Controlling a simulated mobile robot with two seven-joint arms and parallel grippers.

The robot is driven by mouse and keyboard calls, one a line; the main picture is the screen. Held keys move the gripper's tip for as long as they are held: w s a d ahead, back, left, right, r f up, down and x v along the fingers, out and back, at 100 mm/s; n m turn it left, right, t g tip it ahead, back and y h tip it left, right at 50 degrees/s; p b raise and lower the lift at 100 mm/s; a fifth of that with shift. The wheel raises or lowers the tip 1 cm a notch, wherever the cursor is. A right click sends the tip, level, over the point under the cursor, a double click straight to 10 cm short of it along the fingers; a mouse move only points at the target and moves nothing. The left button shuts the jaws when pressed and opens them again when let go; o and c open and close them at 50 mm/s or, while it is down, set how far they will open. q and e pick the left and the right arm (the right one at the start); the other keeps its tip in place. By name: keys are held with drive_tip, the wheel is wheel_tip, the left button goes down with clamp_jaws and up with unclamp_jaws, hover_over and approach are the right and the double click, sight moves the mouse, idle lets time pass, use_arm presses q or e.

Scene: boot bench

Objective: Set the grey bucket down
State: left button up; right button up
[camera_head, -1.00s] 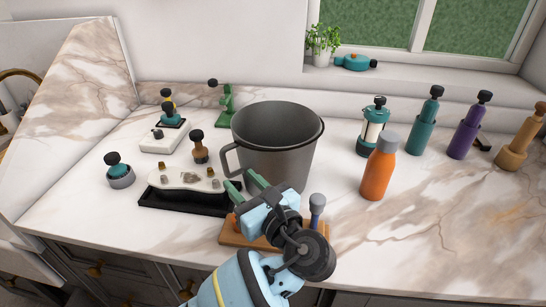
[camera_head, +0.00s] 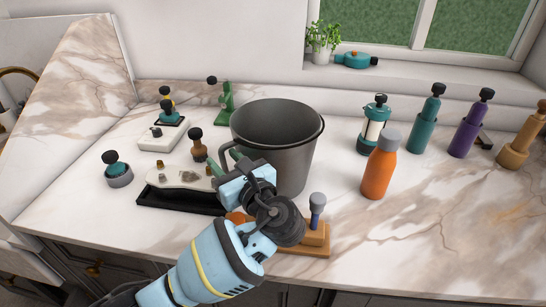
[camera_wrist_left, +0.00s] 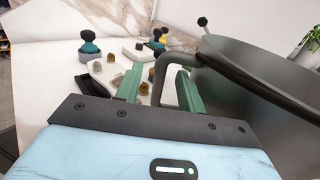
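The grey bucket (camera_head: 295,150) stands upright on the marble counter in the head view, its handle on its left side. In the left wrist view its wall (camera_wrist_left: 260,105) fills the right, and its handle (camera_wrist_left: 157,75) shows between my two green fingers. My left gripper (camera_head: 237,160) is at the handle side of the bucket. In the left wrist view the fingers of this gripper (camera_wrist_left: 159,78) are apart, with gaps beside the handle. The gripper hides part of the handle in the head view. My right gripper is not in view.
A black tray (camera_head: 165,200) and a wooden block with a grey-topped peg (camera_head: 316,236) are close to my left arm. An orange bottle (camera_head: 380,170) and a teal lantern (camera_head: 373,125) stand right of the bucket. The counter's front right is clear.

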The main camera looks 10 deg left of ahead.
use_arm(q)
clamp_jaws()
idle(1.2)
